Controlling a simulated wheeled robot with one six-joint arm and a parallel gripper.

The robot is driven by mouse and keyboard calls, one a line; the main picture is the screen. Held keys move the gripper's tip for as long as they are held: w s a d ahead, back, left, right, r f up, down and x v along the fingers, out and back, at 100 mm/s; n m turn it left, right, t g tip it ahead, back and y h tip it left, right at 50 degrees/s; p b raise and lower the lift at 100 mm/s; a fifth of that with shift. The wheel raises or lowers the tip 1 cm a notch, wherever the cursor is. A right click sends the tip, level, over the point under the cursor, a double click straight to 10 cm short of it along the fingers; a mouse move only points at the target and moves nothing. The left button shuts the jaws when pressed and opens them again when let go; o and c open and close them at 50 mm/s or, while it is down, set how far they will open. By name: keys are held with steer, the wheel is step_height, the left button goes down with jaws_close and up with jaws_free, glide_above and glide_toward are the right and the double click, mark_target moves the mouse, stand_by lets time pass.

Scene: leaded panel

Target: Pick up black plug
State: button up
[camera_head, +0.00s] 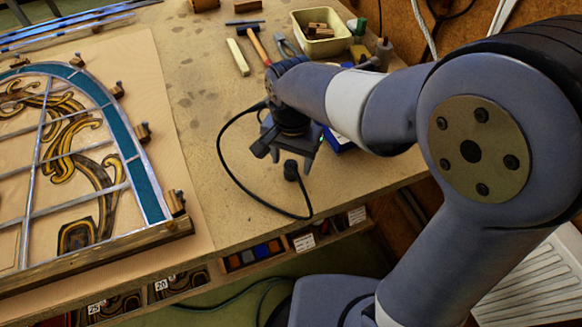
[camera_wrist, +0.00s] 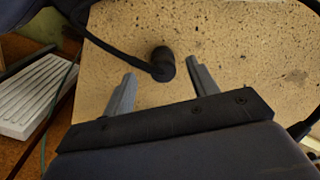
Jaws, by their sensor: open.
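The black plug (camera_head: 291,170) is a short dark cylinder on the end of a black cable, on the bare bench top near its front edge. In the wrist view the plug (camera_wrist: 163,62) shows just beyond the fingertips, in line with the gap between them. My gripper (camera_head: 287,150) is over the bench close to the plug, partly hidden by its own body. In the wrist view my gripper (camera_wrist: 160,76) has its two grey fingers spread, with nothing held between them.
The black cable (camera_head: 222,160) loops left of my gripper and back to the plug. A leaded panel (camera_head: 133,170) lies on a board at left. A blue box (camera_head: 337,140) stands right of my gripper. A hammer (camera_head: 258,48) and a cream tub (camera_head: 322,47) are farther back.

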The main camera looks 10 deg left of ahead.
mark_target(290, 165)
steer(key=shift+w+a+f, duration=0.1)
steer(key=shift+a+f, duration=0.05)
steer(key=shift+f, duration=1.8)
steer(key=shift+c, duration=0.5)
steer(key=c, duration=1)
steer(key=shift+o, duration=0.2)
